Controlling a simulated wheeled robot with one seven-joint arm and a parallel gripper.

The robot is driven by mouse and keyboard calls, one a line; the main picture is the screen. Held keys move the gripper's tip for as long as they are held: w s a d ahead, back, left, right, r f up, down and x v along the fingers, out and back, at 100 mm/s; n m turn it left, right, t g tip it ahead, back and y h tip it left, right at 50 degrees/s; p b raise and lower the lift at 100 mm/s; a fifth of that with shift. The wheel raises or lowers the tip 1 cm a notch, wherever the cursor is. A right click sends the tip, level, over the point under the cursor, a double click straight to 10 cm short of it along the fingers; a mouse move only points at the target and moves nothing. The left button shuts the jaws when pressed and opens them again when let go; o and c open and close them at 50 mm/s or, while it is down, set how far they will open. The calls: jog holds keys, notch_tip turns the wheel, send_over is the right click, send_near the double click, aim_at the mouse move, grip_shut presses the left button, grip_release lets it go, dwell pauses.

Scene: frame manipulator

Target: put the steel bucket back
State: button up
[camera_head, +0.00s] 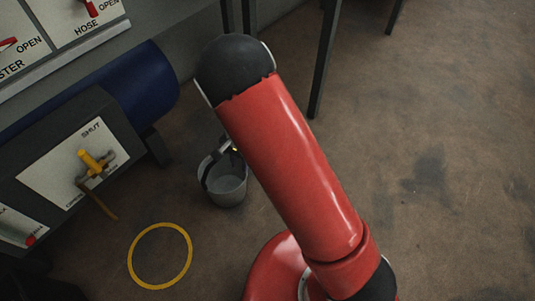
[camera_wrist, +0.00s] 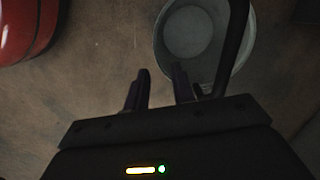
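The steel bucket (camera_head: 228,188) is a small grey open pail with a dark raised handle. In the head view it is left of my red arm, over the brown floor, and its inside looks empty. In the wrist view the bucket (camera_wrist: 205,35) is at the top, beyond my fingers. My gripper (camera_wrist: 160,72) has its two dark fingers apart with bare floor showing between them. The right finger overlaps the bucket's near rim in the picture; I cannot tell whether they touch. The handle passes to the right of that finger, outside the gap. My arm hides most of the gripper in the head view.
A yellow ring (camera_head: 132,262) is marked on the floor, with bare floor inside it. Left is a dark unit with a yellow-handled valve (camera_head: 92,162) and a blue cylinder (camera_head: 150,80). Dark table legs (camera_head: 325,60) stand behind. The floor at right is clear.

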jog(key=s+d+r+n+t+y, duration=0.1)
jog(key=d+r, duration=0.4)
jog(key=r, duration=0.6)
jog(key=s+d+r+n+t+y, duration=0.15)
jog(key=d+r, duration=0.35)
jog(key=r, duration=0.6)
jog(key=s+d+r+n+t+h, duration=0.3)
jog(key=s+d+r, duration=0.8)
jog(key=s, duration=0.4)
jog(key=shift+s+d+r+t, duration=0.2)
jog(key=shift+d+r+t, duration=0.15)
jog(key=shift+d+t, duration=0.35)
notch_tip(320, 180, up, 8)
jog(key=p, duration=0.8)
jog(key=shift+r, duration=0.15)
